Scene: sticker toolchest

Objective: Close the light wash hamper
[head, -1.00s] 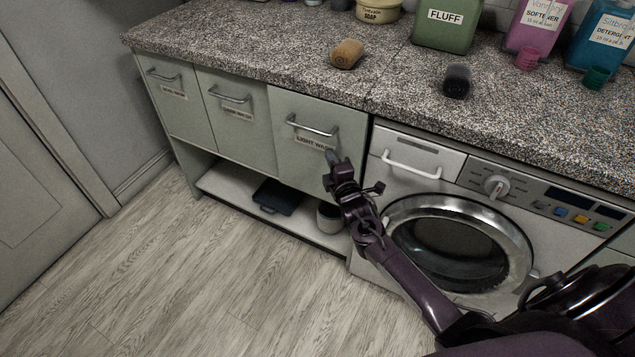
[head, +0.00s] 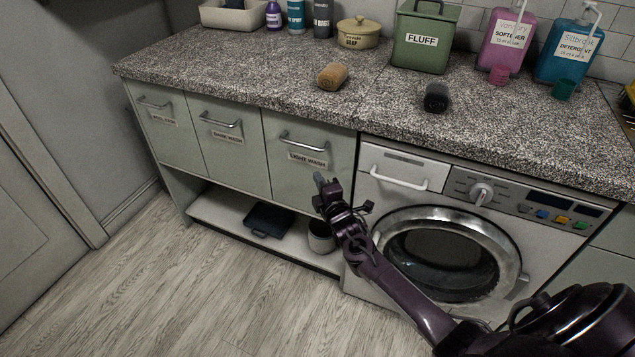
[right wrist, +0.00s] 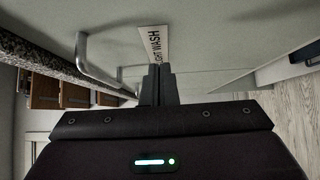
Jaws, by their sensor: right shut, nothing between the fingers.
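The light wash hamper (head: 285,172) is the right-most of three pale green fronts under the counter. Its front looks about level with its neighbours; a small gap cannot be ruled out. It has a metal bar handle (head: 305,142) and a "LIGHT WASH" label (head: 308,159). My right gripper (head: 319,180) is shut and empty, its fingertips at the front just below the label. In the right wrist view, the shut fingers (right wrist: 158,84) point at the front beside the label (right wrist: 154,45) and handle (right wrist: 95,62); contact cannot be told. My left gripper is out of view.
A washing machine (head: 445,250) stands right of the hamper. Below the fronts, an open shelf (head: 225,212) holds a dark tray (head: 269,220) and a cup (head: 321,238). The speckled counter (head: 230,65) overhangs the fronts. The floor in front is clear.

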